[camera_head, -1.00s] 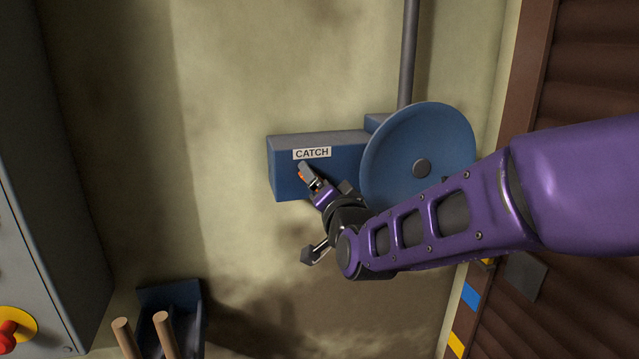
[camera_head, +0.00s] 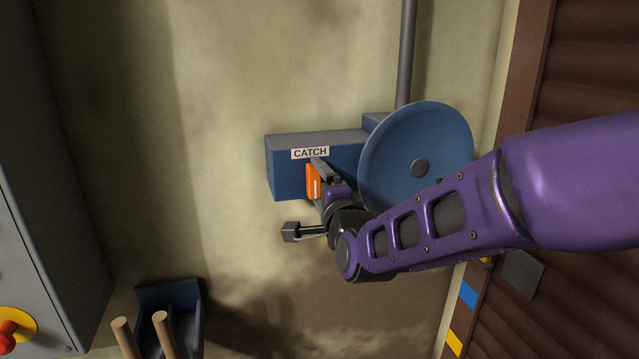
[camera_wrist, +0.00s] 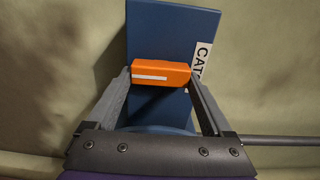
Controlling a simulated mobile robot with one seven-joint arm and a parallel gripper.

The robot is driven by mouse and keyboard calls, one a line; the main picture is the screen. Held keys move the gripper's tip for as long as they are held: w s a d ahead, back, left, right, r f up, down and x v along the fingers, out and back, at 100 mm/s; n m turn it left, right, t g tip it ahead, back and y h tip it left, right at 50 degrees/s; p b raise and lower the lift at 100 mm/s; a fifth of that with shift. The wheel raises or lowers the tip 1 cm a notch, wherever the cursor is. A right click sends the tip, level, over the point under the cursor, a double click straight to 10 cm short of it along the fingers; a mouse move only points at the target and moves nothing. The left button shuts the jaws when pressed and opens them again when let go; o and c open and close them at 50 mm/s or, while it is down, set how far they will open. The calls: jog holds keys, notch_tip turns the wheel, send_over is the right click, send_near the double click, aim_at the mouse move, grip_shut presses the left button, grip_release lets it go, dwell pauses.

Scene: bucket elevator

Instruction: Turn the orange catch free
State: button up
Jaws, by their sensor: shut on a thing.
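The orange catch (camera_head: 312,181) is on the front face of the blue box (camera_head: 284,170), just below the white label reading CATCH (camera_head: 310,153). It stands close to upright in the head view. My gripper (camera_head: 317,178) is shut on the catch and partly covers its right side. In the wrist view the orange catch (camera_wrist: 161,73), with a white stripe on it, lies across between the fingertips of my gripper (camera_wrist: 161,76). One finger is at each end of it.
A blue round disc (camera_head: 418,150) with a dark hub stands right beside the box, close to my arm. A grey pipe (camera_head: 407,50) runs up the wall. A blue holder (camera_head: 170,295) with wooden handles is lower left. A grey cabinet (camera_head: 45,190) with a red knob (camera_head: 8,335) stands at left.

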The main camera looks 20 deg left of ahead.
dwell(0.6)
jog(key=o, duration=1.1)
jog(key=shift+a, duration=0.1)
jog(key=shift+o, duration=0.2)
jog(key=shift+s, duration=0.1)
